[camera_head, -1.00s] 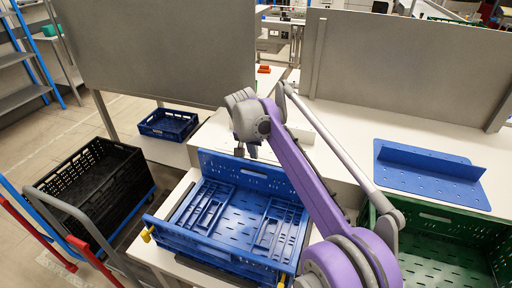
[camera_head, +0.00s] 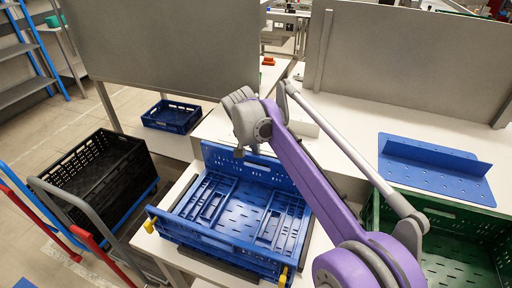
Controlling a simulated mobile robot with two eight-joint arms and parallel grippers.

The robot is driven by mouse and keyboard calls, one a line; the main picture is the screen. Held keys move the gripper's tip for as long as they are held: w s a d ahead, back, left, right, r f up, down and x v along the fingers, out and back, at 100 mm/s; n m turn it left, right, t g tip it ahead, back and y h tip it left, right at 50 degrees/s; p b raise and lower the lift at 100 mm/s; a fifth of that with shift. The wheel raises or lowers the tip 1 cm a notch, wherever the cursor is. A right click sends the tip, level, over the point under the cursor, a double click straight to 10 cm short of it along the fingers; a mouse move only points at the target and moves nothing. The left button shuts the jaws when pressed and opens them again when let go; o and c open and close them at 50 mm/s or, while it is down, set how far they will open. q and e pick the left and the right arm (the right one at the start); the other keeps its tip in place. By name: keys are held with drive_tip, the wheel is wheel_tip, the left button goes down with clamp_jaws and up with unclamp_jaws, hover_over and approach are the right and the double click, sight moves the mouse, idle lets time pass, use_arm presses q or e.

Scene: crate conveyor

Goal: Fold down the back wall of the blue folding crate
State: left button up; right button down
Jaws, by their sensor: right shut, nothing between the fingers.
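The blue folding crate (camera_head: 165,221) stands on the white table in the middle of the head view. The two side walls (camera_head: 279,222) lie folded flat on the crate floor. My right gripper (camera_head: 240,152) points down at the top edge of the back wall. It is shut with nothing in it. Whether the fingertips touch the wall or are just behind it cannot be told. My left gripper is not in view.
A black crate (camera_head: 132,144) on a cart stands at the left. A small blue crate (camera_head: 171,116) lies behind it. A green crate (camera_head: 445,216) and a blue perforated plate (camera_head: 435,182) are at the right. Grey panels (camera_head: 415,67) stand behind the table.

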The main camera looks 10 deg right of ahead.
drive_tip(key=shift+s+a, duration=0.1)
drive_tip(key=shift+s, duration=0.05)
drive_tip(key=s+a+f+t+h, duration=0.3)
drive_tip(key=s+a+f+t, duration=0.1)
drive_tip(key=s, duration=0.4)
drive_tip(key=shift+a+t+h, duration=0.4)
drive_tip(key=shift+a+t, duration=0.4)
drive_tip(key=shift+a, duration=0.05)
drive_tip(key=shift+s+f, duration=0.1)
drive_tip(key=shift+f, duration=0.05)
wheel_tip(320, 180, up, 10)
drive_tip(key=p, duration=0.1)
idle(0.4)
idle(0.3)
